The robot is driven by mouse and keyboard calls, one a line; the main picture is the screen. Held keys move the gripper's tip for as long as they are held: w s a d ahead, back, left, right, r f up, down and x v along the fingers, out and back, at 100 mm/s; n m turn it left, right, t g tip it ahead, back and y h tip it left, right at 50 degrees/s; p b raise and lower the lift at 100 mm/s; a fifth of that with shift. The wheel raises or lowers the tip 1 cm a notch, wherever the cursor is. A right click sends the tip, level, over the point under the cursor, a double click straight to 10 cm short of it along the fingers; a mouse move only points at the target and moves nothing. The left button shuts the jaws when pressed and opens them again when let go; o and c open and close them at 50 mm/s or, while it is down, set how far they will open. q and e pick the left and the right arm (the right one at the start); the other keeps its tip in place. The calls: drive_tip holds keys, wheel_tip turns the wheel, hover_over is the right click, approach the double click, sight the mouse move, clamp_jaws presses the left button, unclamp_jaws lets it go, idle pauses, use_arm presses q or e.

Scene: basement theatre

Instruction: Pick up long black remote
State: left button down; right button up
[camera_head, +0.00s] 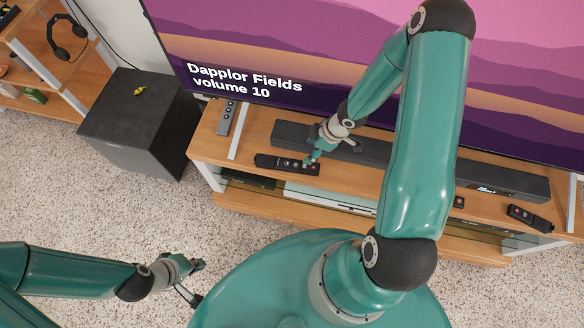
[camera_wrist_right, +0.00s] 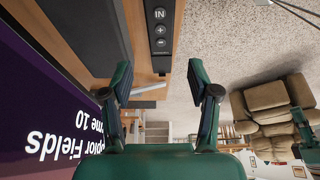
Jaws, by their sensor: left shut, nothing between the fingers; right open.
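A long black remote (camera_head: 280,163) lies flat near the front edge of the wooden TV stand (camera_head: 240,150). The right wrist view shows one end of this remote (camera_wrist_right: 160,35), with round buttons, lying ahead between the lines of my fingers. My right gripper (camera_head: 322,150) is open and empty at the right end of the remote; its fingertips (camera_wrist_right: 160,82) stand apart in the right wrist view. I cannot tell whether a finger touches the remote. My left gripper (camera_head: 195,281) is shut and empty over the speckled floor, well away from the stand.
A black soundbar (camera_head: 375,152) lies behind the remote, below the TV screen (camera_head: 280,40). A grey remote (camera_head: 227,118) lies at the stand's left end and another black remote (camera_head: 529,217) at its right. A dark box (camera_head: 140,115) stands on the floor at left.

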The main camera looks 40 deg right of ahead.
drive_tip(key=b, duration=0.4)
hover_over(294, 164)
drive_tip(key=s+d, duration=0.2)
wheel_tip(294, 164, down, 6)
drive_tip(key=shift+a+f, duration=0.1)
drive_tip(key=shift+b+x, duration=2.3)
drive_tip(key=shift+x, duration=0.75)
drive_tip(key=shift+w+a, duration=0.1)
drive_tip(key=c, duration=1)
drive_tip(key=shift+o, duration=0.2)
drive_tip(key=shift+r, duration=0.3)
